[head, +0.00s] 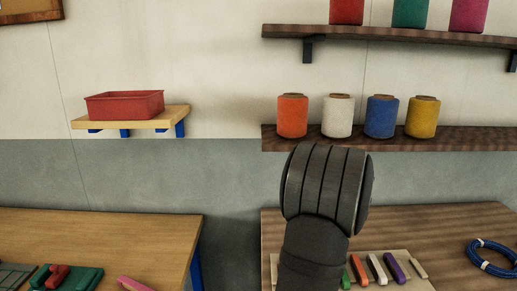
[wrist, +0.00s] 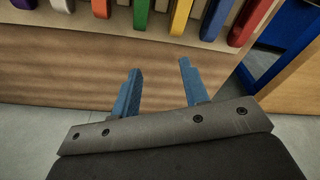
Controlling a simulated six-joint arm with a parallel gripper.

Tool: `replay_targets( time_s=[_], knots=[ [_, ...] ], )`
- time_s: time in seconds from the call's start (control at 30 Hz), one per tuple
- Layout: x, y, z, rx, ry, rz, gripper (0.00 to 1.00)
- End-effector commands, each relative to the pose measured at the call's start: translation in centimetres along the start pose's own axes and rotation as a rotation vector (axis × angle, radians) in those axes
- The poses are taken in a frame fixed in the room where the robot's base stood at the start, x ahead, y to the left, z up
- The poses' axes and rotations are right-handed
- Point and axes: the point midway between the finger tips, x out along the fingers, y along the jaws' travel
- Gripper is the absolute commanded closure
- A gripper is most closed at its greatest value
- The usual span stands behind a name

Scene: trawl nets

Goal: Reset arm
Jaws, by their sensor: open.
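My gripper (wrist: 157,88) shows in the wrist view with two blue fingers spread apart and nothing between them. It is in front of the brown wooden bench edge (wrist: 105,65), where a row of coloured pieces lies on a pale board above it in the picture. In the head view my dark arm stands upright in front of the right-hand bench. The fingers do not show in that view.
Coloured pieces, including a purple one (head: 394,268), lie on a board on the right bench beside a blue coil (head: 491,258). Spools such as a white one (head: 337,116) stand on shelves behind. A red bin (head: 124,105) sits on a wall shelf. A gap separates the benches.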

Motion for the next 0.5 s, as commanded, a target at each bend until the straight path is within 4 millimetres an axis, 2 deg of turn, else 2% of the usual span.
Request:
replay_targets(
  time_s=[0.2, 0.5],
  knots=[
    [-0.6, 2.7, 2.4, 0.049, 0.001, 0.009, 0.59],
    [-0.8, 3.9, 3.5, 0.071, 0.001, 0.012, 0.59]
  ],
)
